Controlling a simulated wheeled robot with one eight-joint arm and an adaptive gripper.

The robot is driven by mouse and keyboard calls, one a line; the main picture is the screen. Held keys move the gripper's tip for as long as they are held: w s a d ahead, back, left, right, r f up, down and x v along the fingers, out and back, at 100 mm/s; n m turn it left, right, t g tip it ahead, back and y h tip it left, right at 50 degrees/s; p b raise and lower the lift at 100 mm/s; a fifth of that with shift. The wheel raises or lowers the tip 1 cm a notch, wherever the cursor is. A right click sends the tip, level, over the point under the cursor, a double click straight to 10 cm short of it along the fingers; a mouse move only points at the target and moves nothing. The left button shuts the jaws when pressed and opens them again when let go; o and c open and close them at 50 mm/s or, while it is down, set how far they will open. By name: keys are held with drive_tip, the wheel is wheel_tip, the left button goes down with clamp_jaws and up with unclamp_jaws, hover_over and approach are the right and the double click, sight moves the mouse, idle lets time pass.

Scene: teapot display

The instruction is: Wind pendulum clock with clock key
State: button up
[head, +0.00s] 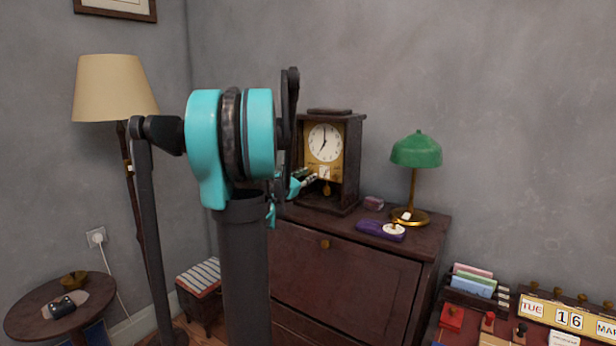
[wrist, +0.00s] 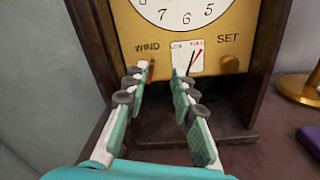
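The pendulum clock (head: 353,165) is a dark wooden case with a white dial and a brass plate, standing on the cabinet. In the wrist view its brass plate (wrist: 205,32) carries the words WIND and SET. A small gauge (wrist: 188,57) between them has its needles leaning right, towards red lettering. A brass fitting (wrist: 230,64) shows under SET. A small brownish fitting (wrist: 151,71) under WIND is partly hidden by the left fingertip. My gripper (wrist: 160,76) is open in front of the plate, with no object visible between its fingers. I cannot make out the clock key.
A purple cloth (head: 370,227) with a small white round item (head: 394,231) lies right of the clock. A green lamp (head: 416,150) stands behind it. A desk with a calendar (head: 546,312) is at lower right. My arm blocks the cabinet's left side.

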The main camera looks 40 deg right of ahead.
drive_tip(key=shift+w+d, duration=0.1)
drive_tip(key=shift+d, duration=0.3)
drive_tip(key=shift+a, duration=0.1)
clamp_jaws()
unclamp_jaws()
idle(0.4)
drive_tip(key=s+v, duration=0.2)
drive_tip(key=v, duration=1.1)
drive_tip(key=shift+t, duration=0.3)
